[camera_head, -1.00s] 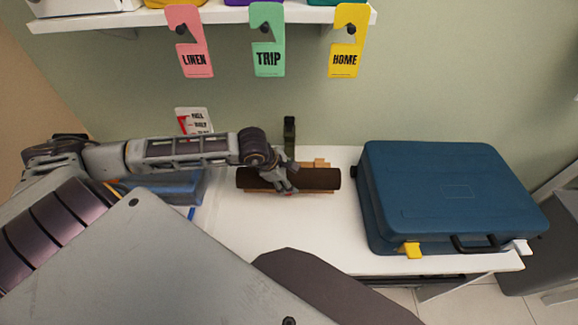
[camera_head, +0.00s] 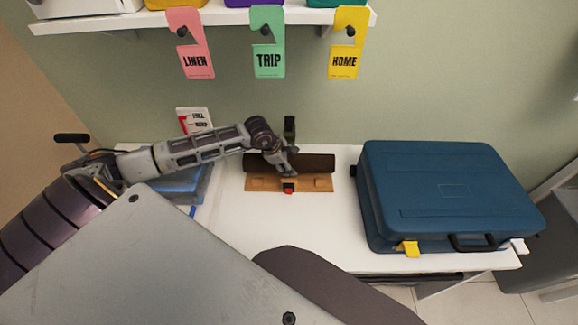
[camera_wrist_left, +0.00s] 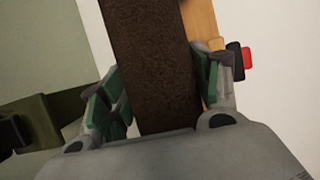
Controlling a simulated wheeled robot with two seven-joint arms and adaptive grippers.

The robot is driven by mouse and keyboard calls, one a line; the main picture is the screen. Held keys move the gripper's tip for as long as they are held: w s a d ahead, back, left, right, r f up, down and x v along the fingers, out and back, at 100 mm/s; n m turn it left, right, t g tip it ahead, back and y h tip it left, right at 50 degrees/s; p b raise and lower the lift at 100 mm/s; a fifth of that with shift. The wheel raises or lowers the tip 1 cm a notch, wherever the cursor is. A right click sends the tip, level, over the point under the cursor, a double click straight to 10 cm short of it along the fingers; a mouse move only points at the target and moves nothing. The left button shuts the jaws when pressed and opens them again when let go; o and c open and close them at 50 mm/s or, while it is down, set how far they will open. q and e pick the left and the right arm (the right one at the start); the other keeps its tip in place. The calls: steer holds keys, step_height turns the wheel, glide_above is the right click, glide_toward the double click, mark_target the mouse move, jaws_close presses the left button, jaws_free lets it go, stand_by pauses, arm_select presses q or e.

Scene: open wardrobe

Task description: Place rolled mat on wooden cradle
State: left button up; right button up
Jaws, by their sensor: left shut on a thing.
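The rolled mat (camera_head: 315,162) is a dark brown cylinder lying left to right; it also fills the middle of the left wrist view (camera_wrist_left: 147,65). My left gripper (camera_head: 287,165) is shut on it near its middle, with a green-padded finger on each side in the wrist view (camera_wrist_left: 160,90). The light wooden cradle (camera_head: 262,184) is on the white table, its front part showing just in front of the mat, roughly as wide as the mat. Its back part is hidden. I cannot tell whether the mat touches it. My right gripper is not in view.
A small red and black piece (camera_head: 288,188) is at the cradle's front. A dark green post (camera_head: 289,127) stands behind the mat. A blue suitcase (camera_head: 440,195) fills the table's right side; a blue container (camera_head: 180,186) is at left. The white table (camera_head: 270,235) is clear in front.

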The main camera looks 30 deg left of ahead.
arm_select(q)
steer(key=shift+f, duration=0.15)
steer(key=shift+w+f, duration=0.2)
steer(key=shift+f, duration=0.5)
steer(key=shift+w+a, duration=0.15)
steer(key=shift+w+r+n+g+h+p, duration=0.15)
steer(key=shift+n+g+h+p, duration=0.15)
steer(key=shift+g+h+p, duration=0.5)
steer(key=shift+a+g, duration=0.1)
steer(key=shift+g, duration=0.4)
steer(key=shift+f, duration=0.95)
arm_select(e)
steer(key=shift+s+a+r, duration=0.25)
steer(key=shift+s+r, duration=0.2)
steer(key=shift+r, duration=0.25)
arm_select(q)
steer(key=shift+f+b, duration=0.2)
steer(key=shift+b, duration=0.1)
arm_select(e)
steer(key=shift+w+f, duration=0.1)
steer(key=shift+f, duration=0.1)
